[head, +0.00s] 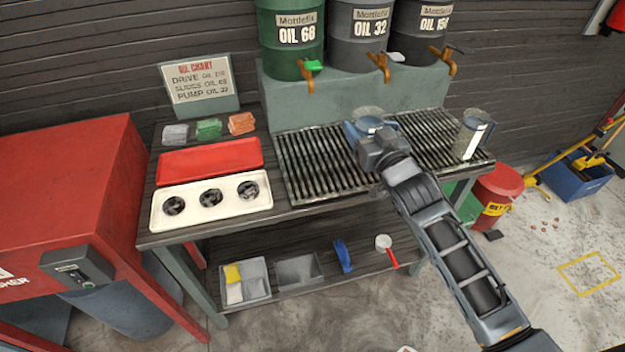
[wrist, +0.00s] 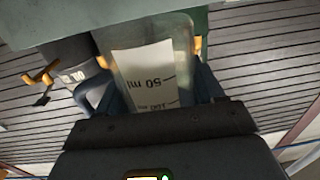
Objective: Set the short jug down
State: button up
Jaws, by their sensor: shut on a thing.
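The short jug (head: 367,112) is a clear measuring jug. My gripper (head: 372,134) is shut on it over the slatted drip grate (head: 315,165), in front of the middle drum's tap. In the wrist view the jug (wrist: 150,65) fills the space between my gripper's fingers (wrist: 155,92), and its white scale with a 50 ml mark shows upside down. My gripper and arm hide part of the jug in the head view. I cannot tell whether its base touches the grate. A taller clear jug (head: 473,137) stands at the grate's right end.
Three oil drums, green (head: 290,35), grey (head: 357,38) and dark (head: 417,30), stand behind with orange taps overhanging the grate. The grate's left part is clear.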

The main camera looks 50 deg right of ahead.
jog(key=shift+w+a+f, duration=0.3)
jog(key=shift+w+f, duration=0.05)
jog(key=shift+w, duration=0.05)
jog(key=w+a+f+b, duration=0.4)
jog(key=w, duration=0.1)
jog(key=w+a+f+b, duration=0.2)
jog(key=w, duration=0.1)
jog(key=shift+w+a+f, duration=0.15)
jog(key=shift+a+f, duration=0.05)
jog(key=shift+w+a+f+b, duration=0.1)
jog(key=shift+f+b, duration=1.1)
jog(key=shift+f, duration=0.55)
jog(key=shift+f+b, duration=0.25)
jog(key=shift+b, duration=0.05)
jog(key=o, duration=1.1)
jog(key=shift+o, duration=0.2)
jog(key=shift+r+p, duration=0.1)
jog(key=shift+p, duration=0.3)
